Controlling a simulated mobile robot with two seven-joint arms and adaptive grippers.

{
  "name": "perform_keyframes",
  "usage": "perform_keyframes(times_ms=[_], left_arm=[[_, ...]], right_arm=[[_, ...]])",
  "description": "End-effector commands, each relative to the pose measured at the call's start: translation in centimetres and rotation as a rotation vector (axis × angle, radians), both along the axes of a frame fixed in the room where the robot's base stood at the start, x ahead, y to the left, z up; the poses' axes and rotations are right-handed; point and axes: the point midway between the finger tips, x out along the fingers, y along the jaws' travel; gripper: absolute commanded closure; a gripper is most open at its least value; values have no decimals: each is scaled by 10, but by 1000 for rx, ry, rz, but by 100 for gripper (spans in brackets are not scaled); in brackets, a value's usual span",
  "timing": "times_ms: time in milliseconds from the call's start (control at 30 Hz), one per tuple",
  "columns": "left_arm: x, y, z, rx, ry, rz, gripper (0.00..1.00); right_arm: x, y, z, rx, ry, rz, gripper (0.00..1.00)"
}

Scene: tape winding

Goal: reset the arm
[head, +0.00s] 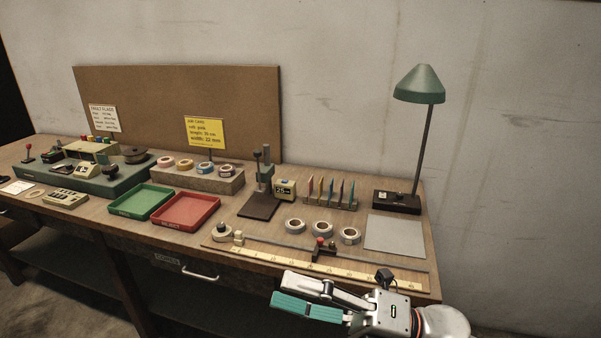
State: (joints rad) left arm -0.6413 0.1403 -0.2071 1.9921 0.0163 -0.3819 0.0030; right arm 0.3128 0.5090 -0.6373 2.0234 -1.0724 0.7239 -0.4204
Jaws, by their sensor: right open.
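My right gripper (290,296) reaches in from the bottom right, in front of the table's front edge. Its teal-padded fingers point left and are apart, with nothing seen between them. My left gripper does not show in the head view. The wooden table (225,205) stands ahead, with a yellow ruler strip (300,267) along its front edge, just behind my right gripper.
A green tray (141,201), a red tray (186,211), several tape rolls (295,226) and a small press (263,185) stand on the table. A green lamp (419,84) rises at the right. A grey mat (395,233) lies bare. The floor at left front is clear.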

Motion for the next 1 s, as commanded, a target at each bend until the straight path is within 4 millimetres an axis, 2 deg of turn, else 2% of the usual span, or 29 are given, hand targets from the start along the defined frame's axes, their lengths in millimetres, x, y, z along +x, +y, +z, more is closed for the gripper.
perform_keyframes(times_ms=[67,167,267,367,400,467,500,567,600,700,833,900,1000], left_arm=[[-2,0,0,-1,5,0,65],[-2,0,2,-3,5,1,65],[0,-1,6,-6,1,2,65],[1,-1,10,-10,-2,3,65],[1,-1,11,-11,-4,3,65],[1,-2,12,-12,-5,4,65],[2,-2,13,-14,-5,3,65],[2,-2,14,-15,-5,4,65],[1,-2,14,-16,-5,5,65],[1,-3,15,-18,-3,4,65],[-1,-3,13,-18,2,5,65],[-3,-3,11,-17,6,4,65],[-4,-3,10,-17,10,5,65]], right_arm=[[19,-13,-8,114,190,-98,43],[45,-38,-31,241,429,-228,43],[63,-68,-72,356,678,-361,43],[69,-102,-129,459,935,-501,43],[67,-116,-154,494,1032,-557,43],[59,-134,-191,543,1170,-633,43],[51,-145,-215,572,1258,-682,43],[35,-160,-251,611,1385,-753,43],[22,-169,-273,634,1463,-798,43],[-13,-188,-322,685,1641,-899,43],[-55,-203,-366,728,1810,-997,43],[-71,-208,-381,743,1868,-1032,43],[-85,-211,-392,755,1915,-1058,43]])
